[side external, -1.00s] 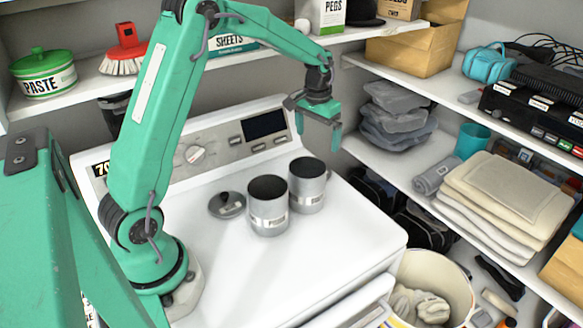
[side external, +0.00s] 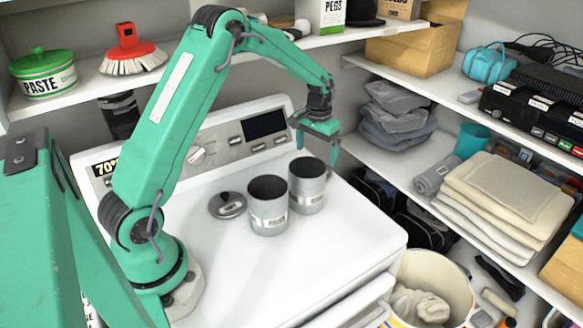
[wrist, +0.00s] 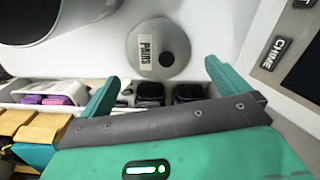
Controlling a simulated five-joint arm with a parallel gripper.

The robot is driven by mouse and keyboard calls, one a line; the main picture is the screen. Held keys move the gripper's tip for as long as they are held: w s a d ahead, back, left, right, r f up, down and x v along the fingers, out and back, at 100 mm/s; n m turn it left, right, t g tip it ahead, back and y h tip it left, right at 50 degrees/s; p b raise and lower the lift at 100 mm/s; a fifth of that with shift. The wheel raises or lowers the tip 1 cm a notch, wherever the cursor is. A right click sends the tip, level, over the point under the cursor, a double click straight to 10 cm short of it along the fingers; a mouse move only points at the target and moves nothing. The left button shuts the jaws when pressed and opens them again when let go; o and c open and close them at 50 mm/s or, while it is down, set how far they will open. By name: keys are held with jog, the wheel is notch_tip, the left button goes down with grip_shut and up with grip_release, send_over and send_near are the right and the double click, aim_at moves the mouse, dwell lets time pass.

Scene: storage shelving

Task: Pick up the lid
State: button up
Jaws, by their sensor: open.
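The lid (side external: 227,205) is a grey disc with a dark round knob. It lies flat on the white appliance top, left of two open grey canisters, the near one (side external: 268,212) and the far one (side external: 308,190). My gripper (side external: 317,147) is open and empty, in the air above the back right of the appliance, up and to the right of the lid. In the wrist view my open fingers (wrist: 160,75) reach up from below, and the lid (wrist: 152,65) with its label and knob shows beyond and between them, apart from both. A canister (wrist: 60,15) is cut off at the upper left.
The control panel (side external: 215,145) rises along the back of the appliance (side external: 310,262). Shelves hold a paste tin (side external: 44,75), a brush (side external: 130,52), and folded towels (side external: 505,205). The appliance top in front of the canisters is clear.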

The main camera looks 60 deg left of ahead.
jog(key=shift+d+f, duration=0.1)
jog(key=shift+f, duration=2.55)
jog(key=c, duration=0.7)
